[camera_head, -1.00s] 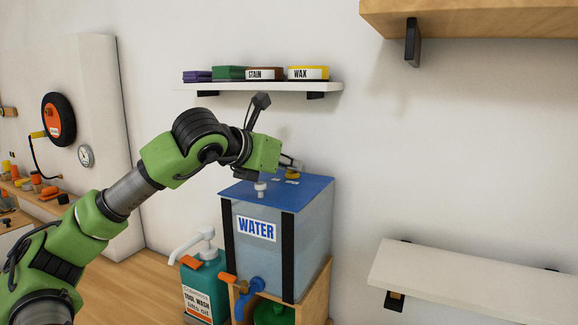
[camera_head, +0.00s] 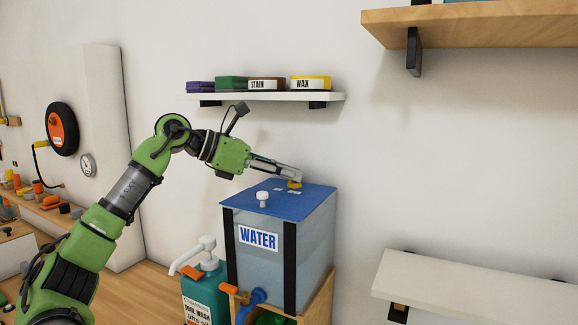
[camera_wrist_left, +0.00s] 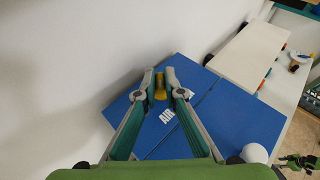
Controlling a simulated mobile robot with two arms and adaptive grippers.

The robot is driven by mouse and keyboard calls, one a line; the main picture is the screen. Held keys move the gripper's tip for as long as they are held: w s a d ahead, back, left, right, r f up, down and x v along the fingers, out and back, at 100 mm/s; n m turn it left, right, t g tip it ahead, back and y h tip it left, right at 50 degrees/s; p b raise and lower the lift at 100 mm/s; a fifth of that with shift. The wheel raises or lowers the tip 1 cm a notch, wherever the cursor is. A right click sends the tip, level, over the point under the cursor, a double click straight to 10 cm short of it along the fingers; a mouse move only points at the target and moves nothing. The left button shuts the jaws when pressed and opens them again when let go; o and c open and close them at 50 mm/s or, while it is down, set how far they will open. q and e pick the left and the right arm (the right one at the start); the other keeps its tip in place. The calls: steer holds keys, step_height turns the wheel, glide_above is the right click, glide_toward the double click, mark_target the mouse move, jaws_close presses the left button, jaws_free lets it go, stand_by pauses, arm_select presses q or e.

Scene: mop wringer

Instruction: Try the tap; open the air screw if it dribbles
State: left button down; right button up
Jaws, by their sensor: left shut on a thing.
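The clear water tank (camera_head: 315,245) has a blue lid (camera_head: 310,203) and a WATER label. The yellow air screw (camera_head: 295,185) sits at the back of the lid. My left gripper (camera_head: 298,176) is shut on it; the wrist view shows the yellow screw (camera_wrist_left: 160,84) between the two fingertips (camera_wrist_left: 160,90), beside the AIR label (camera_wrist_left: 167,115). The blue tap (camera_head: 258,296) with its orange handle (camera_head: 229,289) is low on the tank's front. I cannot tell whether water runs from it. My right gripper is out of view.
A white knob (camera_head: 262,197) stands on the lid near the front. A teal TOOL WASH pump bottle (camera_head: 205,290) stands left of the tank. A shelf with tins (camera_head: 265,97) hangs above. A pale empty shelf (camera_head: 470,295) is at the right.

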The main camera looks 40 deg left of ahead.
arm_select(q)
steer(key=shift+a+r+m+g+h+p, duration=0.2)
steer(key=shift+m+g+h+p, duration=0.1)
steer(key=shift+m+h+p, duration=0.45)
steer(key=shift+f+p, duration=0.15)
steer(key=shift+p, duration=0.15)
steer(key=shift+g, duration=0.3)
steer(key=c, duration=2.1)
jaws_free()
steer(key=shift+c, duration=0.2)
steer(key=v, duration=1.2)
steer(key=shift+f, duration=0.15)
